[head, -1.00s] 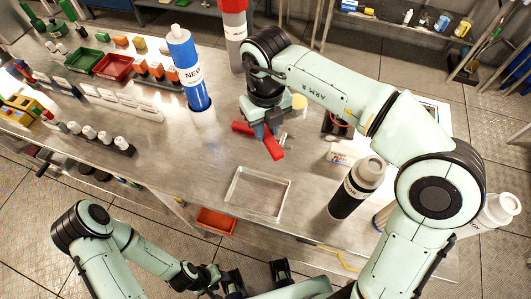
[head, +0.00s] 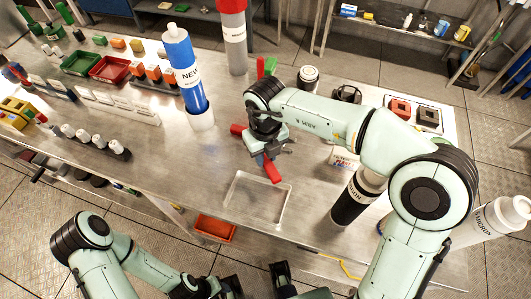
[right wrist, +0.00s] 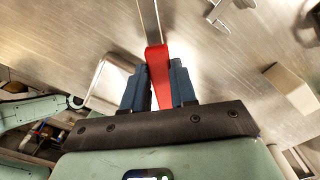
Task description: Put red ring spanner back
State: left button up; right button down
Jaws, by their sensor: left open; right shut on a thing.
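My right gripper (head: 264,152) is over the middle of the bench, shut on the red ring spanner (head: 272,170). In the right wrist view the red part of the spanner (right wrist: 158,76) sits between the two blue fingers, with a metal strip running up beyond it. Another red piece (head: 237,130) shows left of the gripper in the head view; I cannot tell if it belongs to the same spanner. My left gripper (head: 255,284) is open and empty at the bottom edge, partly cut off.
A clear shallow tray (head: 256,201) lies just below the right gripper. A dark bottle (head: 357,196) and a small white box (head: 343,158) stand to the right. A blue cylinder (head: 185,65) stands behind left. The bench left of the tray is clear.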

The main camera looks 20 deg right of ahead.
aim_at(265, 159)
jog(key=shift+f, duration=0.2)
jog(key=shift+f, duration=0.15)
jog(key=c, duration=0.9)
grip_release()
jog(key=shift+f, duration=0.1)
jog(key=shift+r, duration=0.25)
notch_tip(265, 159, up, 12)
jog(key=p, duration=0.3)
jog(key=shift+r, duration=0.25)
